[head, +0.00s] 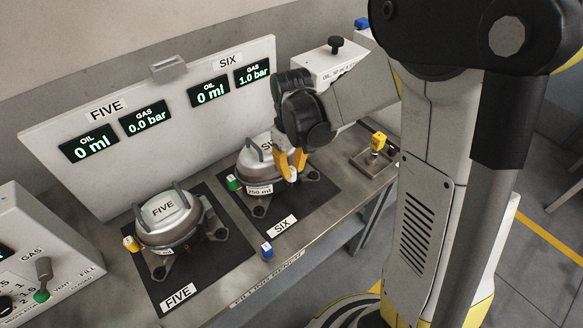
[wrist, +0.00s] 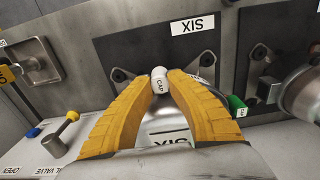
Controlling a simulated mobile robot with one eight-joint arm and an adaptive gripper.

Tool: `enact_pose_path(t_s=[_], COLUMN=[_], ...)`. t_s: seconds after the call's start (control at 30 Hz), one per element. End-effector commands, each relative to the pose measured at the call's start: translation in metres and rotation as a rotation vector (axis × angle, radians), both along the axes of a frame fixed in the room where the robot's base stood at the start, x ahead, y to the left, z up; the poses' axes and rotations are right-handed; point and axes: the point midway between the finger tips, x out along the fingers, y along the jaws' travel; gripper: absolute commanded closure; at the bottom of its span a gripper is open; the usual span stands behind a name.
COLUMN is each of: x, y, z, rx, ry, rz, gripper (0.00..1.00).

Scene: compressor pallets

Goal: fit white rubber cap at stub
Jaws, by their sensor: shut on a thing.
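My gripper (head: 292,168) has its yellow fingers closed on the small white rubber cap (head: 293,174), at the front right of compressor SIX (head: 257,168). In the wrist view, the cap (wrist: 159,85) is marked "CAP" and sits between the fingertips (wrist: 160,76). The silver body of compressor SIX (wrist: 168,125) lies just behind it there. I cannot make out a bare stub; the cap and fingers may hide it. I cannot tell whether the cap is seated or only held close to the compressor. A green fitting (head: 232,183) is on the left side of compressor SIX.
Compressor FIVE (head: 167,219) stands on its black mat to the left, with a yellow fitting (head: 131,244). A small blue-topped piece (head: 267,250) stands at the bench front. A tray (head: 361,160) with a yellow-topped part (head: 378,143) lies right. The display panel (head: 172,100) stands behind.

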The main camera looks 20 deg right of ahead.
Motion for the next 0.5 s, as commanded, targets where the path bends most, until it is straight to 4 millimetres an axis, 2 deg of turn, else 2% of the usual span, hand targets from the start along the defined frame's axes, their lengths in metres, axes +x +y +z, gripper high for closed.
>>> enact_pose_path(t_s=[0.5], x=[0.000], y=[0.000], z=[-0.014], rx=[0.000], ry=[0.000], rz=[0.000], gripper=[1.00])
